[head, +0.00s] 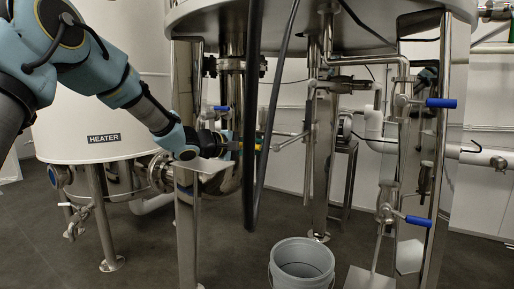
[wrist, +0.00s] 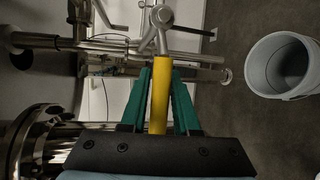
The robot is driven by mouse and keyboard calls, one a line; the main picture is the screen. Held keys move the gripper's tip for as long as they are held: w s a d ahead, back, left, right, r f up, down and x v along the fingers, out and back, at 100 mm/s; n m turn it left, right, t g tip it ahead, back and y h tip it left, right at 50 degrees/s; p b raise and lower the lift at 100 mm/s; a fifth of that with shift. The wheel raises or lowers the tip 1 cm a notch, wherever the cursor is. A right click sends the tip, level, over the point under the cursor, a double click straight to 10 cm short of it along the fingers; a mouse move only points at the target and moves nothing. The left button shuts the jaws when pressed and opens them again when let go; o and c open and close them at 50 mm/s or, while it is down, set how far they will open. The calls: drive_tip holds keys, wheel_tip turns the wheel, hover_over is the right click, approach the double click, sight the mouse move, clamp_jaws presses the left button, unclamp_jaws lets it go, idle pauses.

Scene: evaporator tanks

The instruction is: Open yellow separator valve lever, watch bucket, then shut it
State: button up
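The yellow lever (wrist: 161,92) runs up between the green fingers of my gripper (wrist: 161,75) in the wrist view, and its far end meets a metal valve stem. The grey bucket (head: 302,264) stands on the floor below and to the right. It also shows in the wrist view (wrist: 286,66); I see no liquid in it.
Two dark hoses (head: 252,60) hang in front of my gripper. A white heater tank (head: 100,115) stands at the left. Blue-handled valves (head: 441,103) are at the right, and another blue handle (head: 220,108) is above my gripper. Steel legs and pipes surround the bucket; dark floor is open in front.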

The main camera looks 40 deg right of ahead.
clamp_jaws()
idle(1.0)
